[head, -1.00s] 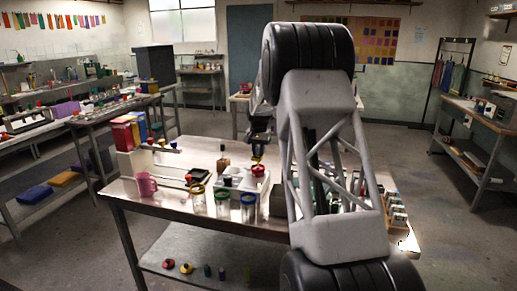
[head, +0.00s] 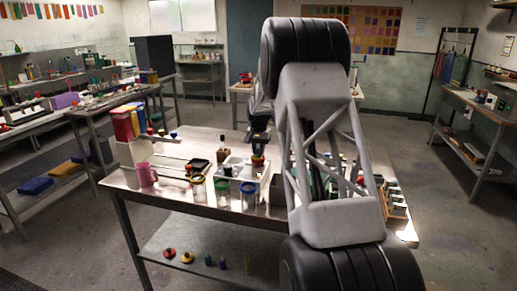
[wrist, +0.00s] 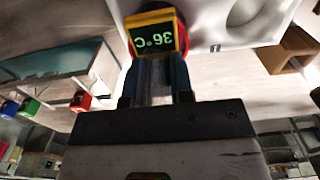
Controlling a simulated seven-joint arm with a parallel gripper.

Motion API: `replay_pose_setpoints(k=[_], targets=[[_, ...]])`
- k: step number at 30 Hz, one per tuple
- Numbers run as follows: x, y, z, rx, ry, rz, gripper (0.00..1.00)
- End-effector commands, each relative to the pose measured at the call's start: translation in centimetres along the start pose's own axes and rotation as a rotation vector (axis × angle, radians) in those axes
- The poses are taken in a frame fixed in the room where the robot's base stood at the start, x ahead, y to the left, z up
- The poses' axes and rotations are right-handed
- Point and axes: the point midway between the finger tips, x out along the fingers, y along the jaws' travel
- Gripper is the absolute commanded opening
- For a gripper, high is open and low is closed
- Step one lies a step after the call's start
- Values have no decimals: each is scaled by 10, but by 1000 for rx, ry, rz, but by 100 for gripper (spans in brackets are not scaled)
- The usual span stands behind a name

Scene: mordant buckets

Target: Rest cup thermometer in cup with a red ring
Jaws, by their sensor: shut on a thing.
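My gripper (head: 258,146) is shut on the cup thermometer, whose yellow-framed dark display (wrist: 156,38) reads 36 °C, upside down in the wrist view. The yellow head (head: 258,158) also shows in the head view, under my fingers. The cup with a red ring (head: 259,168) is directly below it, at the right of a white tray. In the wrist view a little of the red ring (wrist: 186,22) shows behind the display. The thermometer's lower part is hidden, so I cannot tell how deep it sits in the cup.
The white tray (head: 236,182) holds other cups close by. Jars with coloured rims stand along the table's front edge, including a blue-rimmed one (head: 249,188). A pink mug (head: 146,175) is at the left. A brown bottle (head: 222,150) stands behind the tray. My arm hides the table's right part.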

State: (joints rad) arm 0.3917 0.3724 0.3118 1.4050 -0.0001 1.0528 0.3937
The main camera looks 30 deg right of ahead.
Motion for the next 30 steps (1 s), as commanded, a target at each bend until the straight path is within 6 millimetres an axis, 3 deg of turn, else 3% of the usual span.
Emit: replay_pose_setpoints(k=[11,12,18,30], targets=[[1,0,0,0,0,0,0],[1,0,0,0,0,0,25],[1,0,0,0,1,0,52],[-4,0,0,0,1,-1,52]])
